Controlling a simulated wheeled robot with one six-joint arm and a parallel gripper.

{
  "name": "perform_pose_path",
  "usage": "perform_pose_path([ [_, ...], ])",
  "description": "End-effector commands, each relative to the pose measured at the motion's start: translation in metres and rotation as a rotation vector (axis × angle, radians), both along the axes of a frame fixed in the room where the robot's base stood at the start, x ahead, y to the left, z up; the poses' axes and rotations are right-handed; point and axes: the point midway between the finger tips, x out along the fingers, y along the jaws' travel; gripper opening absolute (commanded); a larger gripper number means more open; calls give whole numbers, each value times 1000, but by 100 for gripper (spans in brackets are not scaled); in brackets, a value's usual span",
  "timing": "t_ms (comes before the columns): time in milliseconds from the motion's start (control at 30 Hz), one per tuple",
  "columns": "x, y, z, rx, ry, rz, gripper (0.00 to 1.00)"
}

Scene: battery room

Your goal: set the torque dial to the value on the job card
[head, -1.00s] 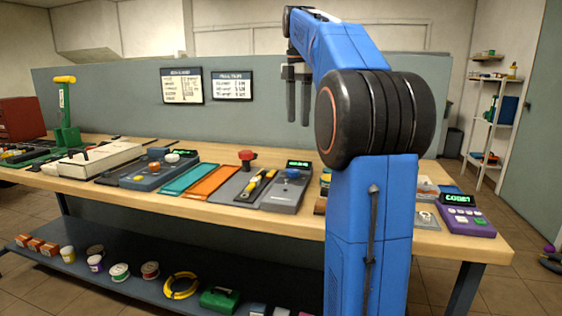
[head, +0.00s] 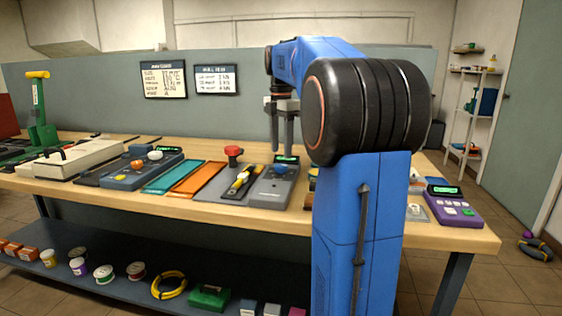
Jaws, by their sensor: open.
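Two cards hang on the back panel: the left card (head: 164,79) has larger writing, and the right card (head: 216,80) has several lines; neither reads clearly. My gripper (head: 283,146) is open and empty, pointing down above the blue knob, apart from it as far as I can tell. My arm hides part of the bench to the right.
Left of the dial unit are a yellow-and-black tool (head: 240,180), a red knob (head: 233,153), an orange mat (head: 197,180) and a teal mat (head: 173,177). A grey-blue box with knobs (head: 136,175) lies further left. A purple meter (head: 454,206) sits at the right end.

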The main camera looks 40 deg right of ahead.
Motion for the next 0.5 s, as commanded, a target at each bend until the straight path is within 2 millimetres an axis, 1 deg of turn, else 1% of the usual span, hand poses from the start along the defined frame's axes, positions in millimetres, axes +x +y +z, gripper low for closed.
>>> perform_pose_path([
  [33,0,0,-9,0,1,0,50],
  [100,-1,0,-19,0,2,0,50],
  [233,0,0,-36,0,1,0,50],
  [400,0,0,-47,0,1,0,50],
  [500,0,0,-50,-1,0,0,50],
])
